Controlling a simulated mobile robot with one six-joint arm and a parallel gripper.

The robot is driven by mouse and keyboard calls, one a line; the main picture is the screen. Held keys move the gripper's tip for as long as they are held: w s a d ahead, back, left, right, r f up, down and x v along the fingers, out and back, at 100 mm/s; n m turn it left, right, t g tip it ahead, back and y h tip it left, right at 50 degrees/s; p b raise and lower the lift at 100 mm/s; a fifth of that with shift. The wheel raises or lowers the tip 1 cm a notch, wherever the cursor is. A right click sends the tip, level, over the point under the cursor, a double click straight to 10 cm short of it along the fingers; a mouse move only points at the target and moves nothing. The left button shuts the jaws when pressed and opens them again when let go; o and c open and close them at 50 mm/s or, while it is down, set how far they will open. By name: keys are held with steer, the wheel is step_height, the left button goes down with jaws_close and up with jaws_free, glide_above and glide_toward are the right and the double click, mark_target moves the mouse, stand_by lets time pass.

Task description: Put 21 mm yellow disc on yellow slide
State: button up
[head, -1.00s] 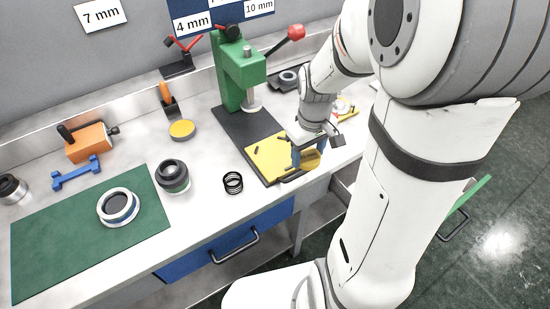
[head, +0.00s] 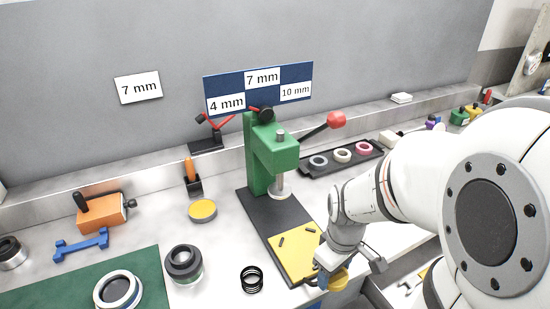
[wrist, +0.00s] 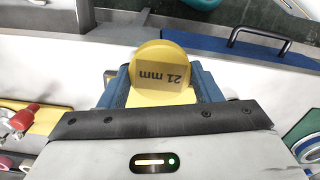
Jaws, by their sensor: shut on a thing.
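The yellow disc (wrist: 160,68), marked 21 mm, is held between the blue fingers of my gripper (wrist: 162,88) in the wrist view. In the head view the disc (head: 339,279) shows beside my gripper (head: 328,279), near the front right corner of the yellow slide (head: 293,262). The slide is a flat yellow plate at the front of the green press's dark base, with small dark pieces on its top. The wrist partly hides its right side. I cannot tell the height of the disc above the bench.
The green press (head: 265,160) stands behind the slide, its red-knobbed lever (head: 336,120) reaching right. A black tray (head: 318,169) of rings lies behind right.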

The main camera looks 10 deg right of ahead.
glide_above(304, 249)
steer(key=shift+p, duration=0.3)
steer(key=shift+f, duration=1.8)
steer(key=shift+f, duration=0.2)
steer(key=o, duration=1)
steer(key=shift+r, duration=0.15)
step_height(304, 249, up, 12)
steer(key=s+r+m, duration=0.1)
steer(key=s+m, duration=0.1)
steer(key=s, duration=0.2)
steer(key=s+r+m+t, duration=0.1)
steer(key=s+m, duration=0.1)
steer(key=s, duration=0.3)
steer(key=s+r+m+t, duration=0.1)
steer(key=s+m, duration=0.1)
steer(key=s, duration=0.3)
steer(key=shift+r, duration=0.25)
